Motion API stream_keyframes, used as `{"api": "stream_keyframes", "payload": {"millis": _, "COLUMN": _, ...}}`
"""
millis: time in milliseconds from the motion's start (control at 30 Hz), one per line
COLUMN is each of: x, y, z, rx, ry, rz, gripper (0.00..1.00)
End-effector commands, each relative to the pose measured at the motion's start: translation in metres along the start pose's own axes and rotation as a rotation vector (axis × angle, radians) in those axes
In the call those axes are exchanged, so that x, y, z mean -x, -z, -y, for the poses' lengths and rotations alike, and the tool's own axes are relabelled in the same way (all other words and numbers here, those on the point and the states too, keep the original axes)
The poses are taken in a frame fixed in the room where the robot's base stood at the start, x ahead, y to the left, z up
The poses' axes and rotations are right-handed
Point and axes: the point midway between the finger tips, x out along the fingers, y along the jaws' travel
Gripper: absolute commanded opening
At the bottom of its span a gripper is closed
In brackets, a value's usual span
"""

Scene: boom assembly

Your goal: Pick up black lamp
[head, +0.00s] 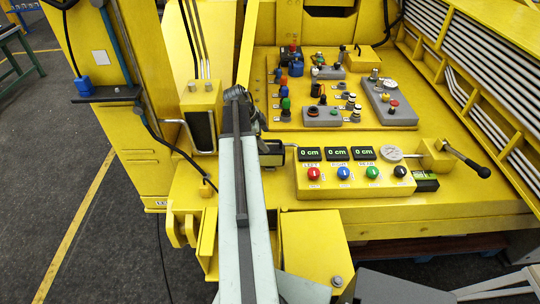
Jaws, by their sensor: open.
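Several small coloured lamps and knobs stand on the raised yellow panel. A small black cylinder (315,90) stands among them, near the orange and blue ones; it looks like the black lamp, but it is too small to be sure. My pale arm rises from the bottom of the picture to a dark joint near the panel's left edge. My gripper (278,152) appears low beside the arm, left of the display box, partly hidden by the arm. It is open and holds nothing visible. It is apart from the black cylinder, which is farther back and to the right.
A yellow box with three displays (337,154) and coloured buttons is right of my gripper. A black-handled lever (467,160) and a gauge (392,153) stand farther right. A grey control block (390,102) sits behind. Ribbed pipes line the right side.

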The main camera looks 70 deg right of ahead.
Motion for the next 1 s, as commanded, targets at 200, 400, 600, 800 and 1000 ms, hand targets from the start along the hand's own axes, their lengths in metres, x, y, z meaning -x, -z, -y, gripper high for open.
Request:
{"api": "stream_keyframes", "payload": {"millis": 200, "x": -0.014, "y": 0.001, "z": 0.0, "rx": -0.012, "ry": -0.001, "rz": -0.002, "gripper": 0.84}}
{"api": "stream_keyframes", "payload": {"millis": 400, "x": -0.029, "y": 0.001, "z": 0.0, "rx": -0.01, "ry": -0.001, "rz": -0.001, "gripper": 0.84}}
{"api": "stream_keyframes", "payload": {"millis": 600, "x": -0.048, "y": 0.001, "z": 0.0, "rx": -0.009, "ry": -0.001, "rz": -0.001, "gripper": 0.84}}
{"api": "stream_keyframes", "payload": {"millis": 800, "x": -0.081, "y": 0.003, "z": 0.001, "rx": -0.008, "ry": -0.001, "rz": -0.001, "gripper": 0.84}}
{"api": "stream_keyframes", "payload": {"millis": 1000, "x": -0.078, "y": 0.005, "z": 0.002, "rx": -0.007, "ry": 0.0, "rz": -0.001, "gripper": 0.84}}
